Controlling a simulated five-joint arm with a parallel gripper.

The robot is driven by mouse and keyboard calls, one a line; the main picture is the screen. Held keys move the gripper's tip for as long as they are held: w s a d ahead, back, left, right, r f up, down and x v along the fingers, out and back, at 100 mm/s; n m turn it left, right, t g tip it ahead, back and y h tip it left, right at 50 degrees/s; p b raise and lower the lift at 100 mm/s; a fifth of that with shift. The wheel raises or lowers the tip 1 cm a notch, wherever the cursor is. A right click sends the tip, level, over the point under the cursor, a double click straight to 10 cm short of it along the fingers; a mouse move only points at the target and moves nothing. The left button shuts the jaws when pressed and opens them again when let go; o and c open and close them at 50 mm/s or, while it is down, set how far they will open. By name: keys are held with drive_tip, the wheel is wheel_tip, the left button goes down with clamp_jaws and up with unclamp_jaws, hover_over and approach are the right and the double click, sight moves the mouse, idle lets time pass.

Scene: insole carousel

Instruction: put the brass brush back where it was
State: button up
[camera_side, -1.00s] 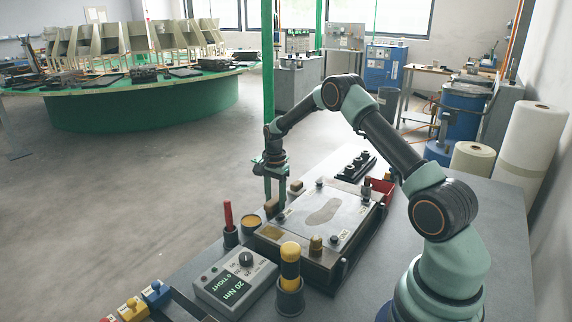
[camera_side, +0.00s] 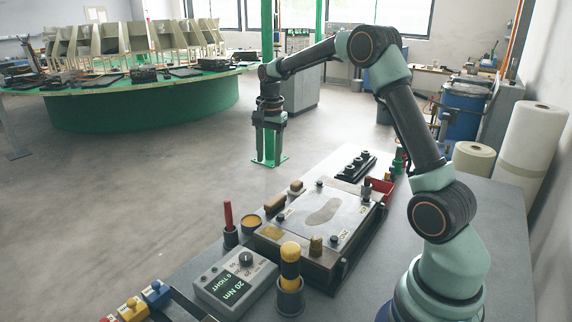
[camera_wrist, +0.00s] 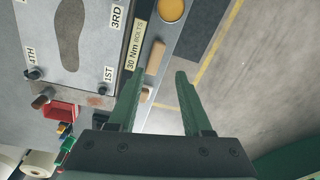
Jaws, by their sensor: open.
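A long brown wooden block (camera_side: 275,202), which I take to be the brass brush, lies on the bench strip beside the left edge of the metal plate fixture (camera_side: 352,207). It also shows in the wrist view (camera_wrist: 155,57). Its bristles cannot be made out. A smaller wooden block (camera_side: 297,187) lies just beyond it, and shows in the wrist view too (camera_wrist: 145,94). My gripper (camera_side: 270,155) hangs above and beyond both blocks.
A yellow-topped pot (camera_side: 251,224), a red-handled tool in a cup (camera_side: 228,217) and a torque box (camera_side: 235,282) stand at the near left. A yellow-topped tool (camera_side: 290,265) stands in front of the fixture. A red bin (camera_side: 380,188) is at the right.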

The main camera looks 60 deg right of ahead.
drive_tip(key=s+a+r+n+t, duration=0.2)
drive_tip(key=s+a+r+n, duration=0.25)
drive_tip(key=a+r, duration=0.25)
drive_tip(key=s+a+n+t, duration=0.2)
drive_tip(key=s+a+n, duration=0.8)
drive_tip(key=s, duration=0.4)
drive_tip(key=shift+s+r+n+t, duration=0.2)
drive_tip(key=shift+s+n+t, duration=0.05)
drive_tip(key=shift+n+t, duration=0.2)
